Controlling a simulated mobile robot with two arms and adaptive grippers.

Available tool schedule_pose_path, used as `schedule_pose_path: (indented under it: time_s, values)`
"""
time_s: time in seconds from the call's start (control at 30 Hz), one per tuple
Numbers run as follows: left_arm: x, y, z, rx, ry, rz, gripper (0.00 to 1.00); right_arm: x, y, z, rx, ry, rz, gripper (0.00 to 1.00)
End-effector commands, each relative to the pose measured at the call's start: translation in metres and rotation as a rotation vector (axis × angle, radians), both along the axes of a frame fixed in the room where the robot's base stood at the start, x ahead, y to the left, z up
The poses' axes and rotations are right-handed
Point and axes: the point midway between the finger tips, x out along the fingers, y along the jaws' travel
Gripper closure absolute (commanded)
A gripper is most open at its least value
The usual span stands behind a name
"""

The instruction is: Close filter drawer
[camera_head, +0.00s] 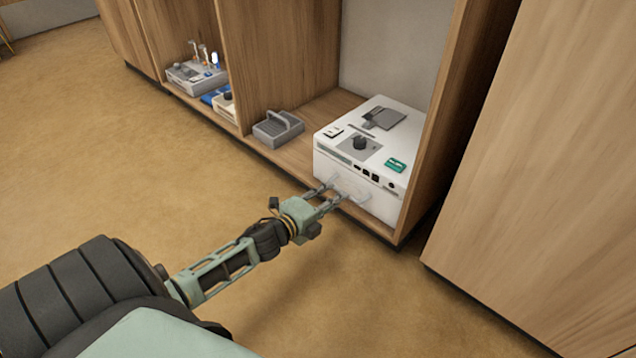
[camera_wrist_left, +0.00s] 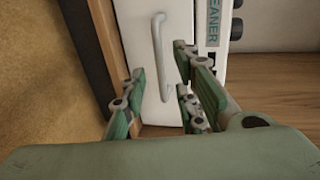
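A white boxy machine (camera_head: 325,153) sits on the low shelf of a wooden cabinet. A pale drawer front (camera_head: 351,186) is low on its near face. How far the drawer sticks out is hard to tell. In the left wrist view a white panel (camera_wrist_left: 182,20) carries a long bar handle (camera_wrist_left: 160,50). My left gripper (camera_head: 331,193) is at the drawer front. In the left wrist view its fingers (camera_wrist_left: 158,75) are spread, one on each side of the handle, with gaps visible. Contact with the panel cannot be told. My right gripper is not in view.
A grey caddy-like tray (camera_head: 277,128) stands left of the machine on the shelf (camera_head: 308,150). A wooden side panel (camera_head: 445,120) rises close on the right. Grey equipment (camera_head: 195,78) fills the farther bay. The floor in front is clear.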

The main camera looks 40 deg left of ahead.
Motion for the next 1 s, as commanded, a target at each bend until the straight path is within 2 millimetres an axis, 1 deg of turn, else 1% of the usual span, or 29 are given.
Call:
schedule_pose_path:
  time_s: [0.03, 0.2, 0.3, 0.4, 0.57, 1.0]
  values:
    - [-0.012, 0.000, 0.001, 0.000, 0.002, -0.001, 0.72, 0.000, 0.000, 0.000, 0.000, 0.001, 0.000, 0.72]
    - [-0.040, 0.003, 0.008, 0.000, 0.001, -0.001, 0.72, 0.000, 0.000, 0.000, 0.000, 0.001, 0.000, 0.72]
    - [-0.051, 0.004, 0.010, 0.000, 0.001, -0.001, 0.72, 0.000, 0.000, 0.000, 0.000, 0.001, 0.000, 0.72]
    - [-0.059, 0.005, 0.013, 0.000, 0.000, 0.000, 0.72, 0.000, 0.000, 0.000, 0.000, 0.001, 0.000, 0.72]
    - [-0.062, 0.005, 0.014, 0.000, -0.001, 0.000, 0.72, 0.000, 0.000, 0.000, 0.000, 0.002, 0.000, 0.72]
    - [-0.062, 0.005, 0.014, 0.000, -0.001, 0.000, 0.72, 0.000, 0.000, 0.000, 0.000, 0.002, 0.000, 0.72]
